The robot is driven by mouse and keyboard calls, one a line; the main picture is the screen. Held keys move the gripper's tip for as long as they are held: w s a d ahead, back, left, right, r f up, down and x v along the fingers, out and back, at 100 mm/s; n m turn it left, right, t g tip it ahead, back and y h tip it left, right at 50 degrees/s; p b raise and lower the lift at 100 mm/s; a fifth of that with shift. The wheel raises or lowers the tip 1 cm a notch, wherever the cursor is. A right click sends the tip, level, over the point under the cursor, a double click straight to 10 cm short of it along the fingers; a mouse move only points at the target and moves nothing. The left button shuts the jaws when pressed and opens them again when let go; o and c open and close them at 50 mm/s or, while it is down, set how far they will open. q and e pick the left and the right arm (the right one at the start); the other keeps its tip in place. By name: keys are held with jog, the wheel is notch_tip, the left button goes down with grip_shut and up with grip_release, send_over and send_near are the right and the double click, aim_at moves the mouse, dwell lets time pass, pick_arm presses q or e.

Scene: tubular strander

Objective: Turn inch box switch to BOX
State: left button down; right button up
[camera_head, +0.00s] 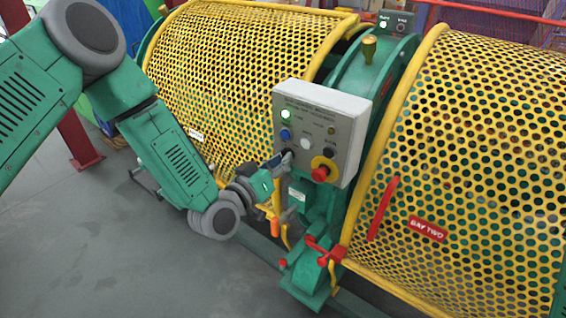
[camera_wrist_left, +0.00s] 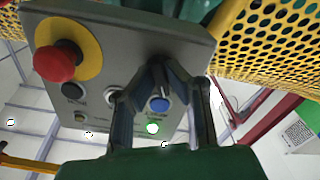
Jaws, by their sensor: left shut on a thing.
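A grey control box (camera_head: 343,110) faces me between two yellow guards. It also shows tilted and close in the left wrist view (camera_wrist_left: 120,38). My left gripper (camera_head: 284,161) is at the lower left of its face. In the left wrist view the fingers of my left gripper (camera_wrist_left: 158,75) close around the dark knob of the inch box switch, beside a blue button (camera_wrist_left: 159,104). The fingers hide most of the knob, and I cannot read its setting. My right gripper is in neither view.
A red mushroom button (camera_head: 319,174) on a yellow disc sits right of my gripper. White (camera_head: 306,144) and black (camera_head: 329,152) buttons are close by. A perforated yellow guard (camera_head: 250,70) stands behind my arm, another (camera_head: 470,150) to the right. Grey floor (camera_head: 100,240) is clear at lower left.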

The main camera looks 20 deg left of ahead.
pick_arm(q)
jog(key=shift+s+f+n, duration=0.1)
jog(key=shift+f+n, duration=0.05)
jog(key=shift+n, duration=0.55)
jog(key=c, duration=1.8)
grip_release()
jog(key=shift+o, duration=0.9)
jog(key=shift+a, duration=0.1)
jog(key=v, duration=1.2)
